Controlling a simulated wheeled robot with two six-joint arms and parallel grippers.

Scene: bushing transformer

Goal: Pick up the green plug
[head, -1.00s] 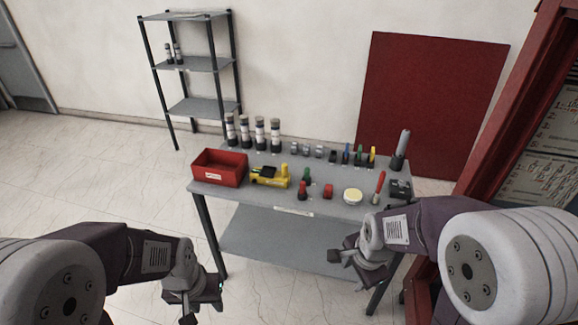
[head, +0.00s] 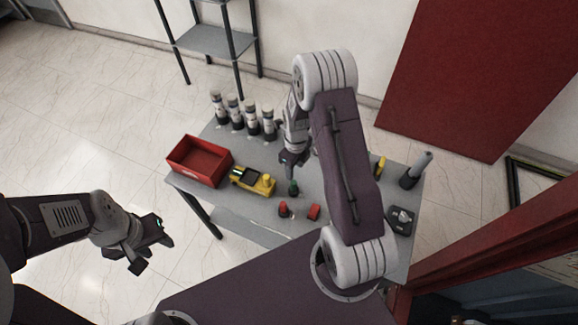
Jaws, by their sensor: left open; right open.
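The green plug (head: 294,187) stands on the grey table, between the yellow tool and the red parts. My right gripper (head: 291,162) is just above and behind it in the picture, pointing down. It is open, with nothing seen in it. The fingertips are small and dark here, so I cannot tell how far they are from the plug's top. My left gripper (head: 150,250) is open and empty, off the table's left front side.
A red bin (head: 199,160) and a yellow tool (head: 253,181) stand left of the plug. Red parts (head: 284,209) (head: 313,212) lie in front. Several bottles (head: 234,111) line the back. My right arm hides the table's middle right. A dark box (head: 402,220) sits at right.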

